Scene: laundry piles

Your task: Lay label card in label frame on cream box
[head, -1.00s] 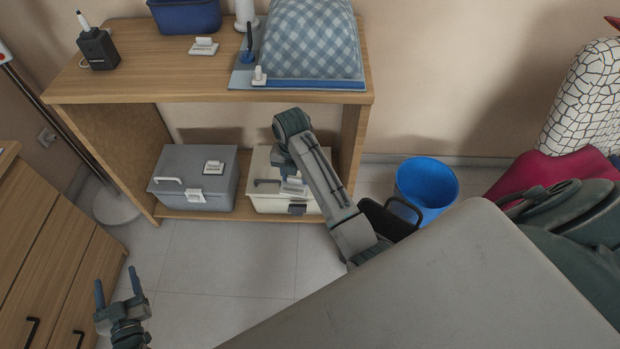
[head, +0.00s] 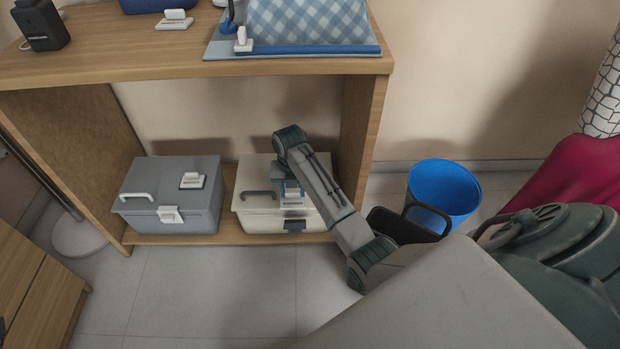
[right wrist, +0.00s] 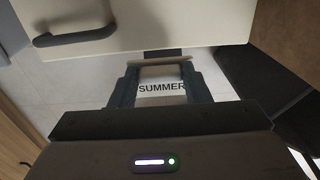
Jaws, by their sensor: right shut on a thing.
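The cream box (head: 251,221) stands on the lower shelf, with a dark handle on its lid and a dark latch on its front. It also shows in the right wrist view (right wrist: 200,22). My right gripper (head: 291,192) is over the front part of its lid, shut on the white label card (right wrist: 163,90) lettered "SUMMER". In the right wrist view, the card sits between the two fingers (right wrist: 160,70), close to the box's edge. I cannot tell whether the card touches the box. The label frame is not discernible; my gripper and arm cover part of the lid. My left gripper is out of view.
A grey box (head: 150,195) with a white card (head: 192,181) on its lid stands to the left. The shelf's wooden top (head: 120,62) overhangs both boxes, and its right side panel (head: 362,125) is close to my right arm. A blue bin (head: 440,190) stands right.

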